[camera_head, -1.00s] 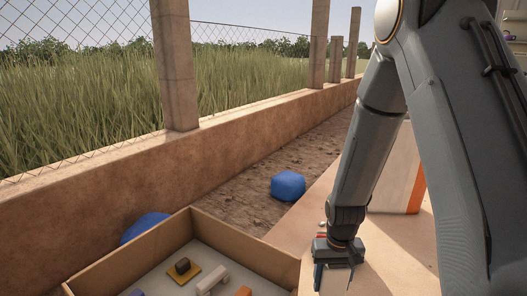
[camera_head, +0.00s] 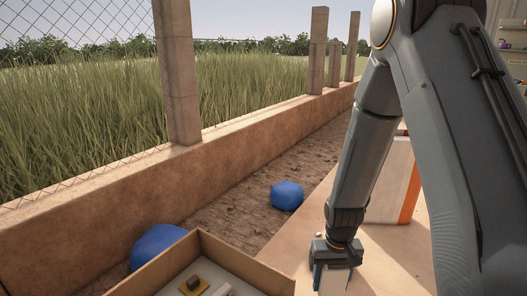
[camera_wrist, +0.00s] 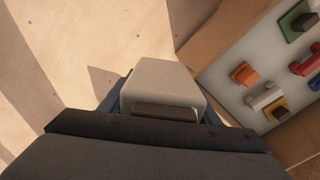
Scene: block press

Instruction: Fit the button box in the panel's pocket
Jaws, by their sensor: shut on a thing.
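My gripper (camera_head: 331,268) points down over the pale tabletop at the lower right of the head view. It is shut on a pale grey, round-cornered box (camera_wrist: 162,84), which fills the middle of the wrist view between the dark jaws. The box's far side, including any button, is hidden. A pale board with an orange edge (camera_head: 391,180) stands upright behind my gripper. I cannot tell whether it is the panel, and no pocket shows.
An open tan-walled tray (camera_head: 245,262) is left of my gripper. In the wrist view it holds several coloured pieces, among them an orange one (camera_wrist: 244,74) and a white handle (camera_wrist: 263,97). Blue lumps (camera_head: 287,195) lie by the low wall (camera_head: 130,207). Bare tabletop (camera_head: 385,265) is right of my gripper.

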